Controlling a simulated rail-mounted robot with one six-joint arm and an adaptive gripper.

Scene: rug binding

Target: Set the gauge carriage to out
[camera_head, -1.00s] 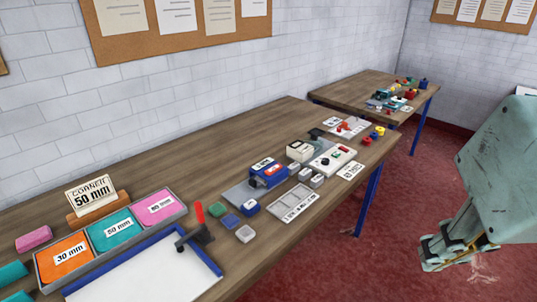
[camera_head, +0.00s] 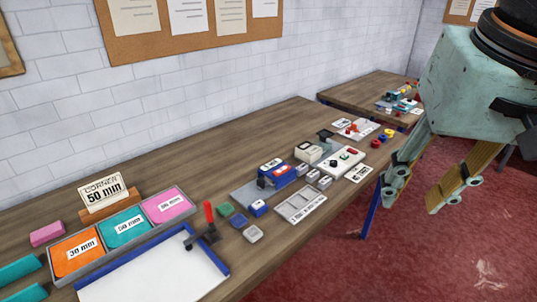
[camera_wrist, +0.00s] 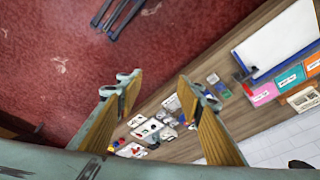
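A blue block with white labels (camera_head: 279,174) sits on a grey plate (camera_head: 246,194) near the middle of the long bench. It may be the gauge carriage, but its lettering is too small to read and I cannot tell its setting. My gripper (camera_head: 411,206) is at the right of the head view, in front of the bench over the red floor. It is open and empty, fingers pointing down and apart from everything. In the wrist view my gripper (camera_wrist: 160,90) shows both fingers spread, with the bench and its small items beyond them.
A tray of orange, teal and pink pieces (camera_head: 92,258), a red-handled clamp (camera_head: 209,217) and a blue-edged white board (camera_head: 150,277) lie at left. A white box with buttons (camera_head: 342,162) and a slotted grey tray (camera_head: 301,204) stand near the block. A second bench (camera_head: 352,92) is behind.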

